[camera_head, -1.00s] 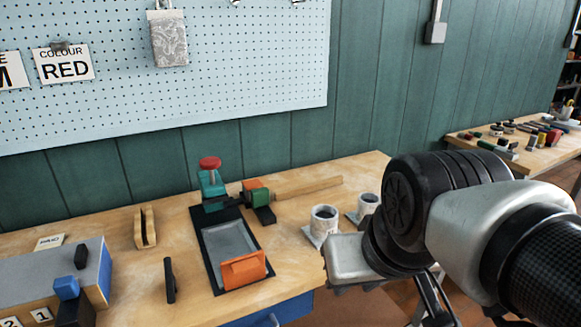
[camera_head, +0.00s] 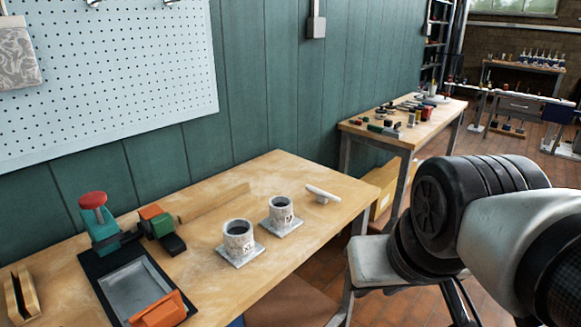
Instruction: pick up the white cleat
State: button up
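The white cleat (camera_head: 322,193) lies near the right end of the workbench (camera_head: 330,218), close to its back corner. It looks like a short pale bar on a small foot, and it stands apart from the two grey flanged cups. My arm fills the right side of the head view, to the right of the bench and clear of the cleat. My gripper's fingers do not show in this view, so their state is hidden.
Two marked cups on square flanges, one (camera_head: 239,238) and another (camera_head: 281,212), stand left of the cleat. A wooden strip (camera_head: 214,203) lies behind them. A black tray (camera_head: 91,262) and orange block (camera_head: 158,309) are front left. A second table (camera_head: 405,137) stands beyond.

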aim_at(322, 197)
jog(key=i+l+u, duration=0.3)
jog(key=i+l, duration=0.2)
jog(key=l, duration=0.15)
jog(key=i+l+u, duration=0.2)
jog(key=l, duration=0.15)
jog(key=i+l+u, duration=0.15)
jog(key=l, duration=0.2)
jog(key=i+l+u, duration=0.15)
jog(key=l, duration=0.25)
jog(key=i+l+u, duration=0.15)
jog(key=l, duration=0.3)
jog(key=i, duration=0.05)
